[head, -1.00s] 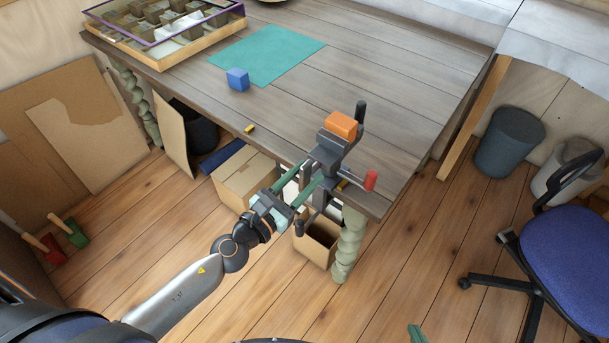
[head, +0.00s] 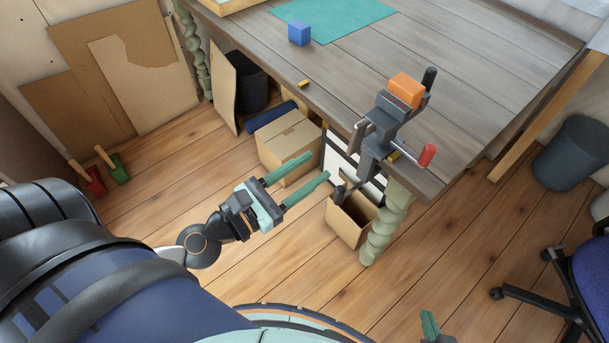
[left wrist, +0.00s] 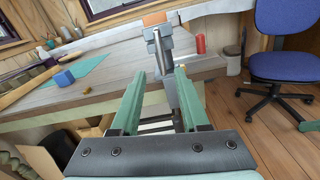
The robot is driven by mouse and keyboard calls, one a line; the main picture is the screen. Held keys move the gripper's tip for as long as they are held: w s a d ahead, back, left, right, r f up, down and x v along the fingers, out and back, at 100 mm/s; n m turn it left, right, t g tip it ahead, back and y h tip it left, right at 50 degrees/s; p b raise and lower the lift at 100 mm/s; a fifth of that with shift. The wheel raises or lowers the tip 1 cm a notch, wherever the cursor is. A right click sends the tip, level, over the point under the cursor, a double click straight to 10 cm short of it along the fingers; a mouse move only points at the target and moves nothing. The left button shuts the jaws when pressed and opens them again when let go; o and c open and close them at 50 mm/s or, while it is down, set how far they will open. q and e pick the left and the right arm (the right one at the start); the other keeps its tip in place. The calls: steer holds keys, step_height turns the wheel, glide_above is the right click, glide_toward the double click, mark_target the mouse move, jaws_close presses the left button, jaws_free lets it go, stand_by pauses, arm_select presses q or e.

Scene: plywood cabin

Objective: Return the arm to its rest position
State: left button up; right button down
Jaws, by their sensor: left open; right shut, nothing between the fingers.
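My left gripper (head: 318,167) is open and empty in the head view, out over the floor in front of the table. Its two green fingers point toward the grey vise (head: 377,130) on the table's edge, with a gap between. In the left wrist view the vise (left wrist: 168,75) shows beyond and between the open fingers (left wrist: 158,82). An orange block (head: 407,89) sits at the top of the vise. Of my right gripper (head: 430,325), only a green tip shows at the bottom of the head view; it is shut and empty.
The wooden table (head: 480,115) carries a blue cube (head: 299,33) beside a green mat (head: 345,16). Cardboard boxes (head: 286,143) stand below it. A blue chair (head: 592,265) and a grey bin (head: 570,152) are at right.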

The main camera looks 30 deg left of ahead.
arm_select(q)
steer(key=shift+s+a, duration=0.1)
steer(key=shift+s, duration=0.2)
arm_select(e)
steer(key=shift+s+a+f, duration=0.1)
steer(key=shift+a+f, duration=0.1)
steer(key=shift+d+r, duration=0.1)
arm_select(q)
steer(key=a+f+n+g+y+p, duration=0.1)
steer(key=a+f+n+y+p, duration=0.15)
steer(key=n, duration=0.75)
steer(key=a+f+n+g+y+p, duration=0.1)
steer(key=f+n+y+p, duration=0.2)
steer(key=n, duration=0.6)
steer(key=s+d+f+n+g+h+p, duration=0.1)
steer(key=f+n, duration=0.4)
steer(key=n, duration=0.5)
steer(key=s+d+f+n+g+p, duration=0.4)
steer(key=s+f+n, duration=0.1)
steer(key=n, duration=0.5)
steer(key=shift+s+n+g+h, duration=0.2)
steer(key=shift+n+g+h, duration=0.15)
steer(key=shift+n+g, duration=0.05)
arm_select(e)
step_height(320, 180, up, 8)
steer(key=s+d+h, duration=0.1)
steer(key=d, duration=0.2)
steer(key=shift+s, duration=0.2)
steer(key=shift+a, duration=0.1)
